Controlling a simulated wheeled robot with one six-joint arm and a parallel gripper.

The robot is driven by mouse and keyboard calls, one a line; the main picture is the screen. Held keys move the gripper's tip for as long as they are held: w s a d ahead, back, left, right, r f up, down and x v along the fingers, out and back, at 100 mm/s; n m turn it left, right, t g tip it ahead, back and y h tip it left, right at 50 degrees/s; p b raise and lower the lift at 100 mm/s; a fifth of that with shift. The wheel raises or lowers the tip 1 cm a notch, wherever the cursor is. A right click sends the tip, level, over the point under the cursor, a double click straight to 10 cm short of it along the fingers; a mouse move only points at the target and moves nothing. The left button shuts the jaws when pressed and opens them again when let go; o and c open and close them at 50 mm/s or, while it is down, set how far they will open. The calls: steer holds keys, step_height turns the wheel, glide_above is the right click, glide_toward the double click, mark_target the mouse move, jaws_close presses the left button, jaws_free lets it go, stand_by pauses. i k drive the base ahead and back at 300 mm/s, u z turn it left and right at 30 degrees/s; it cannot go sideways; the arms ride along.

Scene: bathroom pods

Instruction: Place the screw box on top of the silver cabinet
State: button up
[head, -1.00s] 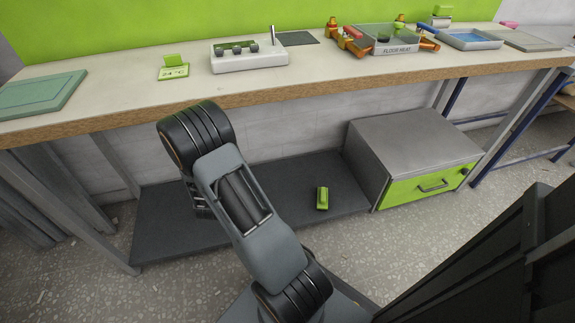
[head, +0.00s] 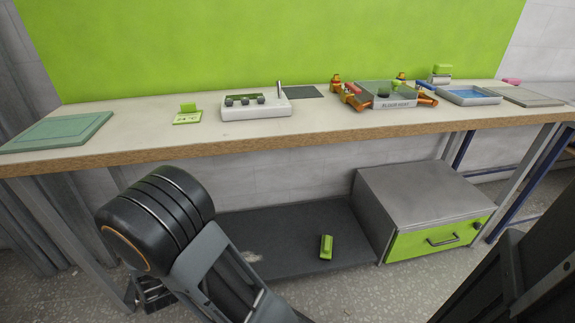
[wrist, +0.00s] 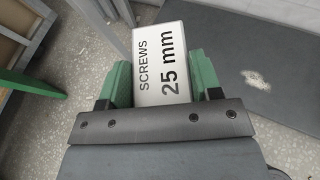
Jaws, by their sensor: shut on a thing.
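The screw box (wrist: 161,62) is white with the black print "SCREWS 25 mm". In the wrist view it sits between the two green fingers of my gripper (wrist: 160,84), which is shut on it. Terrazzo floor and part of the dark lower shelf show beyond it. In the head view my gripper is mostly hidden behind my arm at the lower left, and the box cannot be made out. The silver cabinet (head: 424,192) stands at the right end of the low shelf under the workbench. Its grey top is bare, and its green drawer front is shut. My gripper is well left of it.
The workbench (head: 330,130) overhangs the cabinet's rear. The dark low shelf (head: 290,232) carries a small green object (head: 326,246) left of the cabinet. Bench legs stand at both sides. On the bench are a white control box (head: 256,108), a tray of fittings (head: 388,97) and a green mat (head: 58,132).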

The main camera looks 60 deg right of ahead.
mark_target(450, 199)
steer(key=u, duration=1.55)
steer(key=k, duration=3)
steer(key=z, duration=1.25)
